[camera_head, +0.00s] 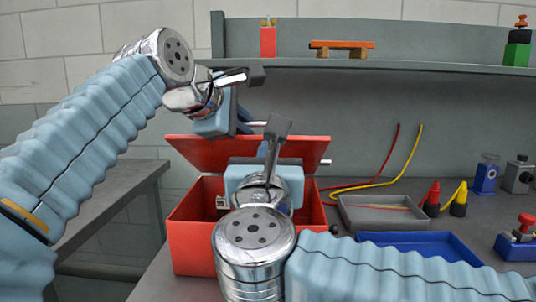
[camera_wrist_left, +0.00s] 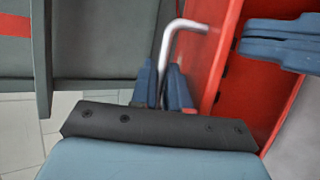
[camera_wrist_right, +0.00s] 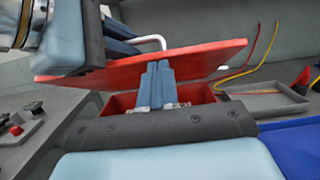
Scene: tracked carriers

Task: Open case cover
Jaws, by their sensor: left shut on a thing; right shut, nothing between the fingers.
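The red case (camera_head: 190,240) stands on the bench with its red cover (camera_head: 195,152) raised and tilted above it. The cover also shows in the right wrist view (camera_wrist_right: 205,62). A bent silver handle (camera_wrist_left: 182,30) is on the cover, and my left gripper (camera_wrist_left: 165,85) is shut on it. My right gripper (camera_wrist_right: 157,82) is shut and empty, its fingers in front of the case opening and close to the cover's underside. In the left wrist view its blue fingers (camera_wrist_left: 275,45) reach in beside the red cover. In the head view my right wrist hides its fingertips and much of the case.
A grey tray (camera_head: 385,216) and a blue tray (camera_head: 425,246) lie right of the case. Red (camera_head: 385,165) and yellow (camera_head: 408,160) cables rise behind. A shelf (camera_head: 420,66) runs along the back. Small devices stand at the right. A grey side table (camera_head: 100,215) is at the left.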

